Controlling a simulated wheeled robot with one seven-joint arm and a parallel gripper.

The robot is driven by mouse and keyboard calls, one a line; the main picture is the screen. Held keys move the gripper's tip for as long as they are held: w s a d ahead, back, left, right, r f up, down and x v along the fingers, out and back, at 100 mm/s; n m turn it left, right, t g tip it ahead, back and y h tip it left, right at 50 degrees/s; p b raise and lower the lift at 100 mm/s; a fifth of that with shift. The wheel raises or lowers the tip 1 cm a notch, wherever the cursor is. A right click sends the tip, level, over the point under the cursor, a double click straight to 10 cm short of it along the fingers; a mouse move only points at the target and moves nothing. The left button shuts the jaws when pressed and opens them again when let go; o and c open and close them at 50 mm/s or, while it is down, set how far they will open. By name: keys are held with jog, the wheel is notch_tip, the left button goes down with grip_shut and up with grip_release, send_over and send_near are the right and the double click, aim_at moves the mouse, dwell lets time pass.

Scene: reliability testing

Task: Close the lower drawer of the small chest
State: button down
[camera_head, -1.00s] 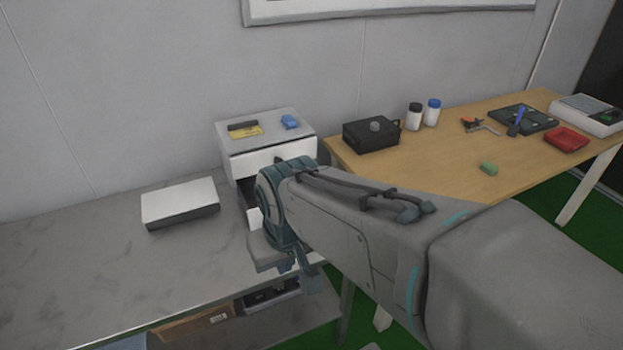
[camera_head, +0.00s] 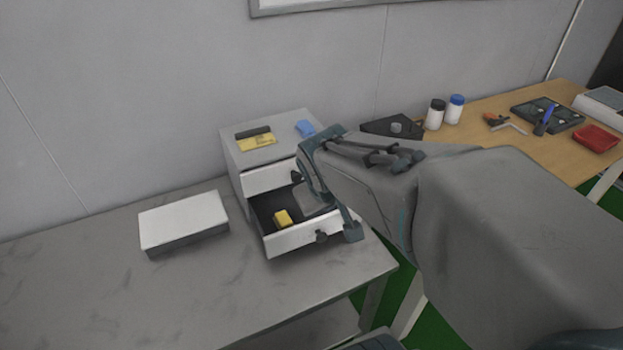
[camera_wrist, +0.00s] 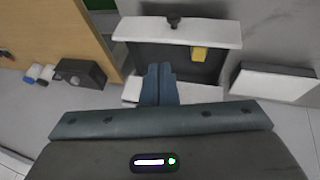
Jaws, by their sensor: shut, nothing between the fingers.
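The small chest (camera_head: 238,167) is a grey-white box with two drawers on the grey worktop. Its lower drawer (camera_head: 300,238) is pulled out, with a dark inside, a white front and a dark knob; its front also shows in the wrist view (camera_wrist: 205,32). A yellow block (camera_head: 283,218) lies in it, also in the wrist view (camera_wrist: 199,54). The upper drawer (camera_head: 270,179) looks nearly or fully shut. My gripper (camera_wrist: 158,70) is shut and empty; in the wrist view its fingers overlap the open drawer's inside. Its fingertips are hidden in the head view, and contact cannot be told.
A white box (camera_head: 183,222) lies left of the chest. A yellow item (camera_head: 257,143) and a blue item (camera_head: 305,128) lie on the chest top. The wooden table (camera_head: 478,135) at right holds bottles, tools and a red tray (camera_head: 597,139). The worktop's front left is clear.

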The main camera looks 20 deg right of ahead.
jog(key=w+d+n+t, duration=0.5)
jog(key=w+d+n, duration=0.35)
jog(key=d, duration=0.55)
jog(key=s+a+f+n+g+y+b, duration=0.1)
jog(key=s+f+n+g+y, duration=0.3)
jog(key=s+f+n+y, duration=0.55)
jog(key=m+h+b, duration=0.1)
jog(key=h+b, duration=0.1)
jog(key=b, duration=0.1)
send_near(334, 231)
jog(key=f, duration=0.1)
jog(key=s+a+f, duration=0.1)
jog(key=s+f, duration=0.1)
jog(key=f, duration=0.1)
jog(key=shift+a, duration=0.2)
jog(key=w, duration=0.3)
jog(key=shift+w+a+r, duration=0.1)
jog(key=shift+w, duration=0.5)
